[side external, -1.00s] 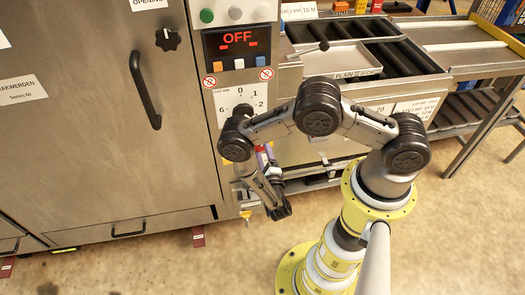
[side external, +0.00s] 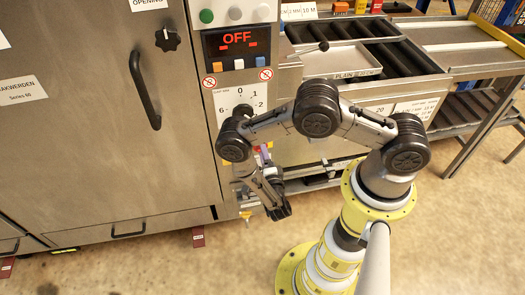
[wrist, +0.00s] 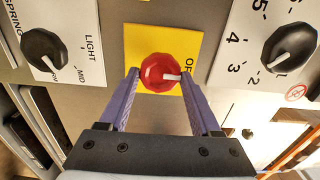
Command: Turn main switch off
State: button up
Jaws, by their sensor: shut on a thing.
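The main switch (wrist: 155,77) is a round red knob with a white pointer mark, on a yellow plate (wrist: 143,40) in the wrist view. The white mark points right, toward partly hidden lettering that reads "OF". My gripper (wrist: 160,74) has its two purple fingers on either side of the knob, shut on it. The fingers cover the lower sides of the plate. In the side external view my arm hides the switch and most of the gripper. The display (side external: 237,40) there shows "OFF" in red.
A black LIGHT/MID knob (wrist: 44,49) is to the left of the switch and a black numbered dial (wrist: 289,48) to the right. The machine door has a black handle (side external: 144,90). A conveyor table (side external: 460,45) stands at the right.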

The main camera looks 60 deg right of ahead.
jog(key=o, duration=1.4)
jog(key=shift+c, duration=0.2)
jog(key=shift+s+a, duration=0.1)
jog(key=v, duration=1.3)
jog(key=shift+s+a, duration=0.15)
jog(key=shift+s, duration=0.05)
